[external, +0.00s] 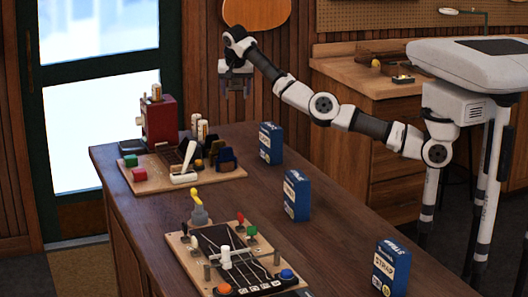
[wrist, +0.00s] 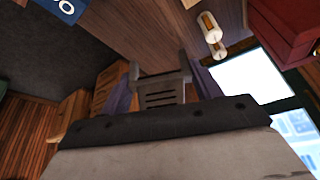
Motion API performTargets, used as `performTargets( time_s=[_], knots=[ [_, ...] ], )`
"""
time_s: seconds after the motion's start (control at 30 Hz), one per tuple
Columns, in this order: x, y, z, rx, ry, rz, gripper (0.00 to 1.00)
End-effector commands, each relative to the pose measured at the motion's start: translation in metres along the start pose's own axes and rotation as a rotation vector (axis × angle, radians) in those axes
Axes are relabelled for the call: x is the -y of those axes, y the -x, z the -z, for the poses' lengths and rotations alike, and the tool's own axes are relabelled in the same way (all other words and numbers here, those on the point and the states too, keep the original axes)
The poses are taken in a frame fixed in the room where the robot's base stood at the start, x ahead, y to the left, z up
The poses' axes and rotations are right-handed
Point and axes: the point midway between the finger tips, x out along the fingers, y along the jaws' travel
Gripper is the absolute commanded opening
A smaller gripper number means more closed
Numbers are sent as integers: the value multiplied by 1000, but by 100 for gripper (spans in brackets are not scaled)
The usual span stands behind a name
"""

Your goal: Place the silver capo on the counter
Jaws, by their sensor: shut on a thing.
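My gripper (external: 236,88) is raised in the air beyond the far edge of the dark wooden counter (external: 340,235), well above its top. In the wrist view my gripper (wrist: 160,78) is shut on a thin grey bar, which looks like the silver capo (wrist: 160,77); it spans between the two fingers. The capo's full shape is hard to tell, and it is too small to make out in the external view. The counter also shows at the top of the wrist view (wrist: 150,35), apart from the gripper.
Several blue boxes (external: 296,196) stand along the counter's right side. A wooden board with pegs and strings (external: 180,250) lies at the front. A second board (external: 150,186) with small items and a red box (external: 158,122) occupy the far left. Bare wood lies between them.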

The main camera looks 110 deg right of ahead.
Motion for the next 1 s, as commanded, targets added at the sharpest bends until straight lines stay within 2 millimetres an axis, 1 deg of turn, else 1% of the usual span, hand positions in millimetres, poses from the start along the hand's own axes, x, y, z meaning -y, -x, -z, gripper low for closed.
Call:
performTargets(
  time_s=[0.03,0.1,0.3,0.37,0.47,0.57,0.67,0.7,0.73,0.77,0.8,0.9,1.0],
  knots=[
    [0,7,4,0,0,0,37],
    [0,12,5,0,0,0,37],
    [0,16,6,0,0,0,37],
    [1,18,4,0,7,3,37],
    [7,31,-8,0,44,21,37],
    [17,56,-32,0,117,54,37],
    [26,91,-67,0,223,100,37],
    [29,106,-84,1,271,120,37],
    [30,118,-95,0,305,135,37],
    [30,129,-108,0,341,150,37],
    [29,144,-124,2,387,169,37],
    [23,175,-160,4,490,212,37],
    [13,199,-191,4,579,248,37]
  ],
)
